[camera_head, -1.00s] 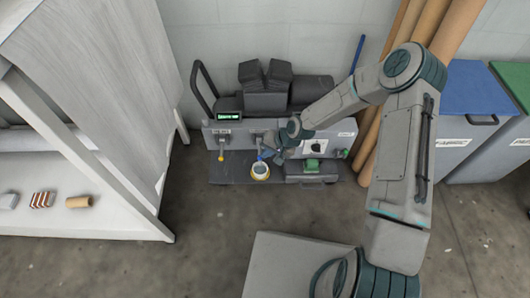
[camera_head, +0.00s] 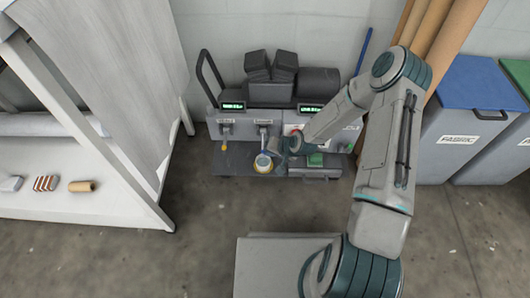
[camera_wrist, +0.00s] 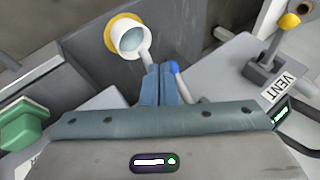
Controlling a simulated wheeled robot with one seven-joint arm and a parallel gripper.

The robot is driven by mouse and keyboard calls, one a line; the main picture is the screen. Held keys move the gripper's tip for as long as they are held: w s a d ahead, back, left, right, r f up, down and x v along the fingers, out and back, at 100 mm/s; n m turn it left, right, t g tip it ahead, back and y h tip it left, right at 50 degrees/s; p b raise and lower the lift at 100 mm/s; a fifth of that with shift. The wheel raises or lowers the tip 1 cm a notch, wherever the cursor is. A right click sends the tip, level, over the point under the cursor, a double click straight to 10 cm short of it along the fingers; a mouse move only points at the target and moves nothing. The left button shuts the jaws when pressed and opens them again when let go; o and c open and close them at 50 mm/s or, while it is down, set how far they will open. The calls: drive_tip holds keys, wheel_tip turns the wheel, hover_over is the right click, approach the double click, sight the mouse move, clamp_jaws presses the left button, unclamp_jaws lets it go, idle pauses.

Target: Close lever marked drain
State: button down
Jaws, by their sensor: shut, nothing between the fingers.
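My gripper (camera_wrist: 160,84) is shut and empty, its fingers together right beside a blue-tipped lever (camera_wrist: 175,72) in the wrist view; whether they touch cannot be told. The same lever shows at the front of the grey press in the head view (camera_head: 264,140), with my gripper (camera_head: 274,148) just to its right. A small label (camera_head: 263,122) sits above that lever, too small to read. No drain marking is legible. Another lever (camera_wrist: 287,24), yellow-tipped, stands by a label reading VENT at the wrist view's upper right.
A white cylinder with a yellow ring (camera_wrist: 128,38) is close beyond my fingertips. A green block (camera_wrist: 24,122) is at the wrist view's left. Cardboard tubes (camera_head: 432,38) and a blue-lidded bin (camera_head: 468,125) stand right; a white shelf frame (camera_head: 125,178) is left. Floor in front is open.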

drive_tip(key=shift+w+a+f, duration=0.2)
drive_tip(key=shift+f, duration=0.2)
drive_tip(key=shift+d+r+p, duration=0.1)
drive_tip(key=shift+r+p, duration=0.4)
drive_tip(key=shift+r, duration=0.3)
drive_tip(key=s+d+r+p, duration=0.3)
drive_tip(key=s+d+p, duration=0.1)
drive_tip(key=s+d, duration=0.4)
drive_tip(key=shift+s+r, duration=0.3)
drive_tip(key=shift+s, duration=0.95)
